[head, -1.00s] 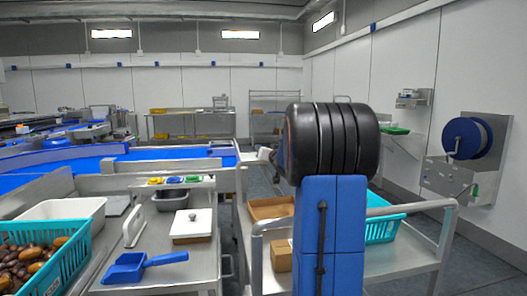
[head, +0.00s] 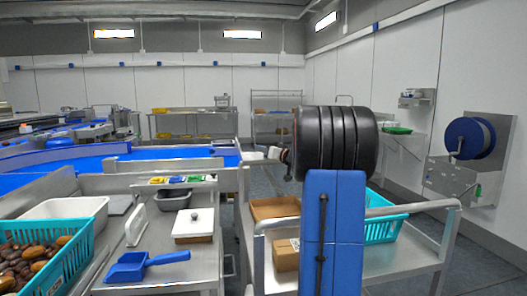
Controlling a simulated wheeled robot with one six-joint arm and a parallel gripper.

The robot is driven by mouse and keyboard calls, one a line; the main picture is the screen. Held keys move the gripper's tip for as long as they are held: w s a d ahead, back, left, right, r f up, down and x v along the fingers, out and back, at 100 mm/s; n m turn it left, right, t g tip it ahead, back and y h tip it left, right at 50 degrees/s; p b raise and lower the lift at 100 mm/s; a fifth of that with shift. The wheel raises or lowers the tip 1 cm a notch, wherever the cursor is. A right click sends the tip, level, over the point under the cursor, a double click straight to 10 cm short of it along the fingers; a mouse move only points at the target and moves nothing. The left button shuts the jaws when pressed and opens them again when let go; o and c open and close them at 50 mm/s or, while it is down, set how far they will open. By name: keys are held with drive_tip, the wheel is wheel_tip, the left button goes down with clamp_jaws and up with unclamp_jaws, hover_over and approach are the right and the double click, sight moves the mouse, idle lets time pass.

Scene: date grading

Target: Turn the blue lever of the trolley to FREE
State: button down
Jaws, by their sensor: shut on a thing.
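The steel trolley (head: 404,258) stands in front of me, partly hidden behind my own blue and black arm. My gripper (head: 253,156) is small and pale in the head view, left of the black arm joint, at the trolley's far left corner. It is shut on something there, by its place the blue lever. The lever itself cannot be made out at this size, and neither can its setting or the FREE mark.
On the trolley are a brown tray (head: 266,207), a cardboard box (head: 285,256) and a turquoise crate (head: 381,229). A steel bench (head: 189,268) at the left holds a blue scoop (head: 140,265) and a turquoise date crate (head: 74,262). A hose reel (head: 467,138) hangs on the right wall.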

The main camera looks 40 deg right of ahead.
drive_tip(key=shift+a+f, duration=0.1)
drive_tip(key=shift+a, duration=0.1)
drive_tip(key=c, duration=1.5)
unclamp_jaws()
drive_tip(key=shift+a, duration=0.1)
drive_tip(key=shift+c, duration=0.2)
drive_tip(key=shift+s, duration=0.35)
drive_tip(key=s+a, duration=0.1)
drive_tip(key=s, duration=1.5)
drive_tip(key=shift+s, duration=0.3)
